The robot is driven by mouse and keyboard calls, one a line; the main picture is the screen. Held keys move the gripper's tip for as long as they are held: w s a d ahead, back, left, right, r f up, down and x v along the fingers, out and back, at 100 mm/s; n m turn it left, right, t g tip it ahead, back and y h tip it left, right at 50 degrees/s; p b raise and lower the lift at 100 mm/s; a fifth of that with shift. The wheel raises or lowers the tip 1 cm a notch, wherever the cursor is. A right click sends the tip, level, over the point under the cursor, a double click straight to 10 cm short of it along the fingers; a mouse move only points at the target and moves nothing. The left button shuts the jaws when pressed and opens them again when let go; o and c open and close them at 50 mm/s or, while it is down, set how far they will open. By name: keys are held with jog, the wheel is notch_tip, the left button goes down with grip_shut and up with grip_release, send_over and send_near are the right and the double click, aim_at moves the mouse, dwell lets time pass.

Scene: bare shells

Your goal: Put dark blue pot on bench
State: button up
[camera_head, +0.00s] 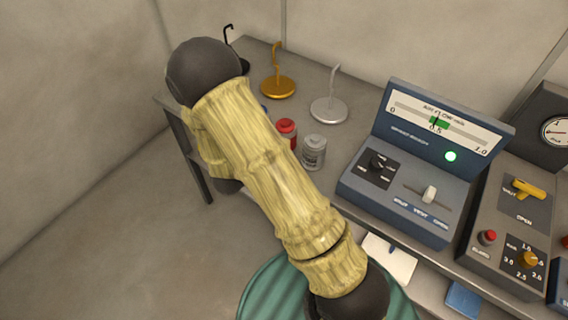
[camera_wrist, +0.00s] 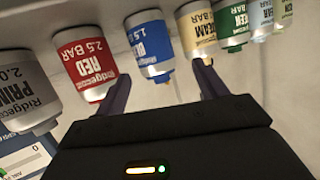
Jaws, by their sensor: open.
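The blue pot (camera_wrist: 148,45), labelled 1.5 BAR, stands in a row of pots in the wrist view, its lettering upside down. My gripper (camera_wrist: 163,86) is open and empty, and the blue pot is ahead, between the lines of its two dark fingers. I cannot see the fingers touching it. In the head view only a small blue sliver shows beside my arm; the rest is hidden, as is my gripper. The grey bench (camera_head: 345,85) runs along the wall, with pots and instruments on it.
The red pot (camera_wrist: 88,72) and grey primer pot (camera_wrist: 28,95) are on one side of the blue pot; the cream pot (camera_wrist: 201,30) and green pot (camera_wrist: 232,25) are on the other. Hooked stands (camera_head: 278,86) and a blue meter console (camera_head: 405,190) occupy the bench.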

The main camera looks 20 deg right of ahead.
jog(key=s+d+r+n+g+y, duration=0.2)
jog(key=s+r+n+g+y, duration=0.1)
jog(key=s, duration=0.7)
jog(key=s+d+r+n+g+y, duration=0.3)
jog(key=s+r+g, duration=0.3)
jog(key=s, duration=0.5)
jog(key=shift+s+d+r+g, duration=0.15)
jog(key=shift+g, duration=0.35)
